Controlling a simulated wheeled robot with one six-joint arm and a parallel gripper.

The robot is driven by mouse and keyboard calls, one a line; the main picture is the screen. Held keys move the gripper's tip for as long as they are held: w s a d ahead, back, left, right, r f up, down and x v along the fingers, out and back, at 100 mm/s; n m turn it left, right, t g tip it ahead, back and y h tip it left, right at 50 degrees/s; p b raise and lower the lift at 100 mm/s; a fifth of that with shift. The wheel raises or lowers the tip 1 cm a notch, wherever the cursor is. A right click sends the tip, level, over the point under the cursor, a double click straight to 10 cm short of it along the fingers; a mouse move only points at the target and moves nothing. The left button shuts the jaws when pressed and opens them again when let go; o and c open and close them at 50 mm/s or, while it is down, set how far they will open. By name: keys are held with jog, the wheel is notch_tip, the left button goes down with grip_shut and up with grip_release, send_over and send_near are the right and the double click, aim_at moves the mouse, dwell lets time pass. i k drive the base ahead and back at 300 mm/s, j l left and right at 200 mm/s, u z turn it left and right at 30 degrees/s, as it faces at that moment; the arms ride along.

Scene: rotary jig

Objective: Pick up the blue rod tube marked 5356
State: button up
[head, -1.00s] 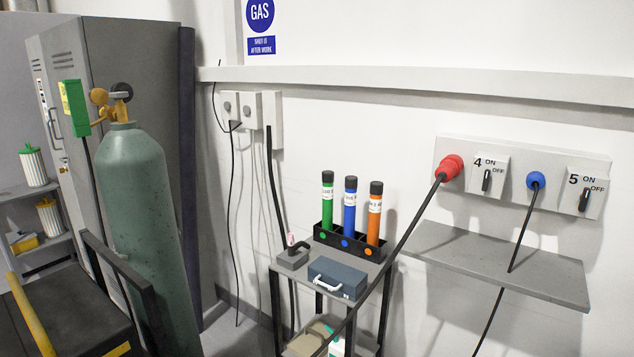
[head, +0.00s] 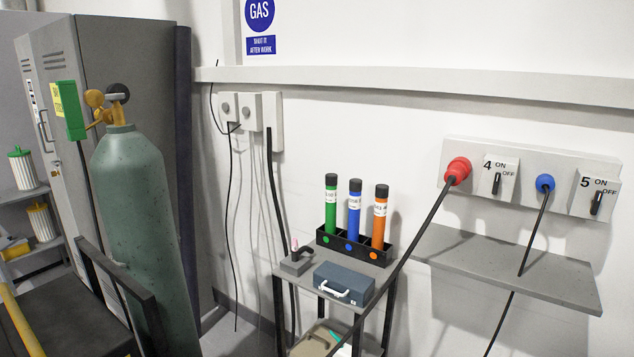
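The blue rod tube (head: 354,213) stands upright in the middle slot of a black rack (head: 327,243) on a small grey stand. It has a black cap and a white label; the label's number is too small to read. A green tube (head: 331,212) stands to its left and an orange tube (head: 379,222) to its right, both black-capped. The rack's front has green, blue and orange dots under the tubes. My gripper is not in view.
A blue-grey case (head: 343,283) and a small grey block (head: 297,262) sit before the rack. A black cable from the red plug (head: 457,170) crosses right of the stand. A grey shelf (head: 510,265) juts out at right. A gas cylinder (head: 145,220) stands at left.

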aim_at(355, 184)
jog(key=i+j, duration=0.25)
jog(key=i, duration=0.25)
jog(key=i+j, duration=0.25)
jog(key=i, duration=0.3)
jog(key=i+j, duration=0.2)
jog(key=i, duration=0.3)
